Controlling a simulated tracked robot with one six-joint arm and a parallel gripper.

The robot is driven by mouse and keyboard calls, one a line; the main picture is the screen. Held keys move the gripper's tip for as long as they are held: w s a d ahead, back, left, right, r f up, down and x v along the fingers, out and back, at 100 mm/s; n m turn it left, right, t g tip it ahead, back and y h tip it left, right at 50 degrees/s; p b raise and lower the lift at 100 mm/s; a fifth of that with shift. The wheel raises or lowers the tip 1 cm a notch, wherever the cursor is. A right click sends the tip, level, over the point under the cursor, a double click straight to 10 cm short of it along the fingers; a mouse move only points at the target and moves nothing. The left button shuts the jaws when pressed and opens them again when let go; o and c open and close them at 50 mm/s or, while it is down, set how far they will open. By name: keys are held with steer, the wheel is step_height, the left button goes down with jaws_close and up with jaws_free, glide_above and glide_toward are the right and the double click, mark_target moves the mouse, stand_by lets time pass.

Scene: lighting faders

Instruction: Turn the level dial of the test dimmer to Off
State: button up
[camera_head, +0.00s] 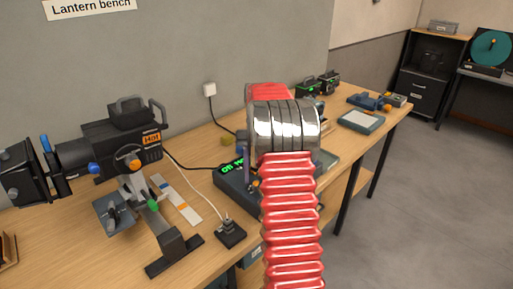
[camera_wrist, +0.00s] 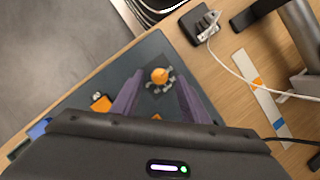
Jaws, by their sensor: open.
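The test dimmer (camera_head: 233,184) is a dark blue-grey box on the wooden bench, partly hidden behind my arm in the head view. It has a lit green display (camera_head: 231,167), whose text is partly covered. In the wrist view its panel (camera_wrist: 150,55) carries a round orange dial (camera_wrist: 160,75) with small pale marks around it. My gripper (camera_wrist: 158,88) is open, with one purple finger on each side of the dial. I cannot tell whether the fingers touch it or how high they are. The dial's pointer is too small to read.
A black socket block (camera_head: 230,233) with a white cable stands close to the dimmer; it also shows in the wrist view (camera_wrist: 200,22). A large black lantern (camera_head: 115,140) stands on the left. Other orange controls (camera_wrist: 101,102) sit on the panel. Several devices lie farther right along the bench (camera_head: 215,133).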

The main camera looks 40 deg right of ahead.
steer(key=v, duration=1.2)
steer(key=shift+w, duration=0.1)
stand_by(0.5)
steer(key=shift+t+h, duration=0.4)
steer(key=f, duration=0.2)
steer(key=w+f, duration=0.1)
steer(key=f, duration=0.1)
steer(key=d+f, duration=0.1)
steer(key=f, duration=0.1)
steer(key=shift+w, duration=0.2)
steer(key=shift+s+a+f, duration=0.1)
steer(key=shift+a+f, duration=0.15)
steer(key=shift+f, duration=0.05)
steer(key=s+a+r+n+t, duration=0.1)
steer(key=s+a+n+t, duration=0.1)
steer(key=s+a, duration=0.5)
steer(key=s+a+r+n+t+h, duration=0.1)
steer(key=s+a, duration=0.7)
steer(key=a, duration=0.9)
steer(key=s+a+r+n+t+h, duration=0.1)
steer(key=s+a+r+n+t, duration=0.2)
steer(key=a, duration=0.9)
steer(key=shift+s+a+r+n+t, duration=0.2)
steer(key=shift+s+n+t, duration=0.9)
steer(key=shift+s, duration=1.25)
